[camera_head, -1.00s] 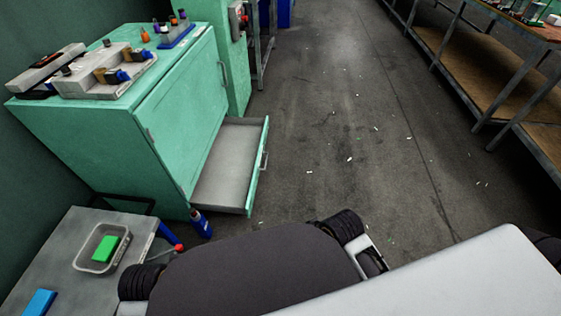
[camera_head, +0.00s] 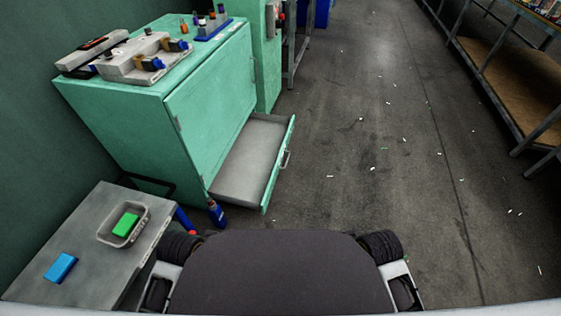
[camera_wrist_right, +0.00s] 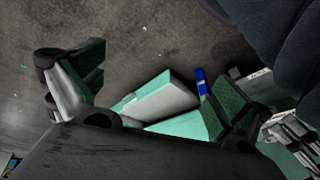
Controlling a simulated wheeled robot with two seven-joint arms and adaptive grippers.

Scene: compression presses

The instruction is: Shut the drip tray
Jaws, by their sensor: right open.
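The drip tray (camera_head: 242,160) is a shallow grey tray with a green front and a handle (camera_head: 286,158). It is pulled out low from the side of the green cabinet (camera_head: 212,100). In the right wrist view the drip tray (camera_wrist_right: 172,100) shows beyond and between the fingers of my right gripper (camera_wrist_right: 160,92). This gripper is open with nothing between its fingers, and it appears well apart from the tray. My right gripper is out of the head view.
A grey side table (camera_head: 85,225) holds a bin (camera_head: 142,226) with a green block (camera_head: 126,225), and a blue block (camera_head: 61,267). The floor (camera_head: 370,150) right of the tray is mostly clear.

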